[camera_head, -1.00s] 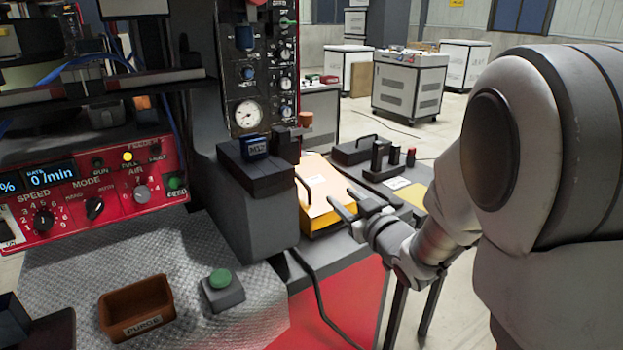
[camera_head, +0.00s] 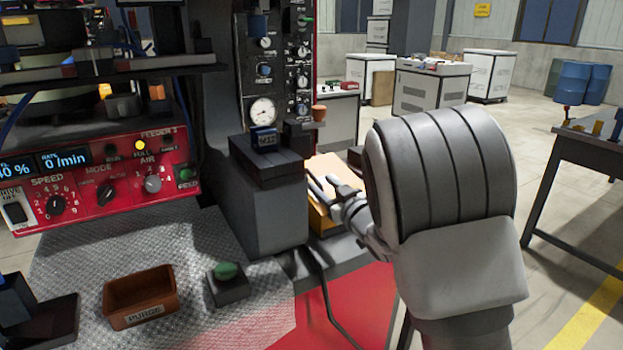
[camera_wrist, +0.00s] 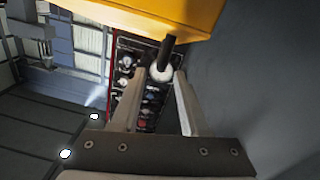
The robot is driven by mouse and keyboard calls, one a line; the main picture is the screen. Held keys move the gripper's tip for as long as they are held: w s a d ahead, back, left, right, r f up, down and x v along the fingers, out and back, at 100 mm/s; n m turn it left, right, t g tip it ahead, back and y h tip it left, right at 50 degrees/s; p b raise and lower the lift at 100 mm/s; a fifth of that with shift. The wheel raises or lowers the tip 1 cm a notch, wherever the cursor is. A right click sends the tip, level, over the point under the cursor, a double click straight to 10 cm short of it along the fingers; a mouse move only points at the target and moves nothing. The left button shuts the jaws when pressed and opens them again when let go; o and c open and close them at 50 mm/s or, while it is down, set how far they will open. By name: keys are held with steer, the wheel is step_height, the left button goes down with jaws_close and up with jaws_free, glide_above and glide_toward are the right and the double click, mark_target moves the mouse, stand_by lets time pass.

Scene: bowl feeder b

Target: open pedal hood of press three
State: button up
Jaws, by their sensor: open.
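A yellow hood with a pale top (camera_head: 323,222) stands right of the dark press block; I take it for the pedal hood. My arm hides its right part. My gripper (camera_head: 320,186) is open in front of it, fingers pointing left. In the wrist view the hood's yellow face (camera_wrist: 160,14) fills the top edge. A dark handle bar (camera_wrist: 167,46) with a pale round end hangs below it, between the open fingertips of my gripper (camera_wrist: 159,76). I cannot tell whether the fingers touch the bar.
A dark block (camera_head: 262,200) stands close left of my gripper. A brown purge bin (camera_head: 140,297) and a green button (camera_head: 228,271) sit on the metal plate. A red control panel (camera_head: 95,180) is at left. A dark table (camera_head: 580,190) stands at right.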

mark_target(313, 175)
steer(key=x, duration=0.6)
steer(key=shift+w+a+b, duration=0.1)
steer(key=shift+w+b, duration=0.05)
steer(key=shift+b, duration=0.25)
jaws_close()
stand_by(1.1)
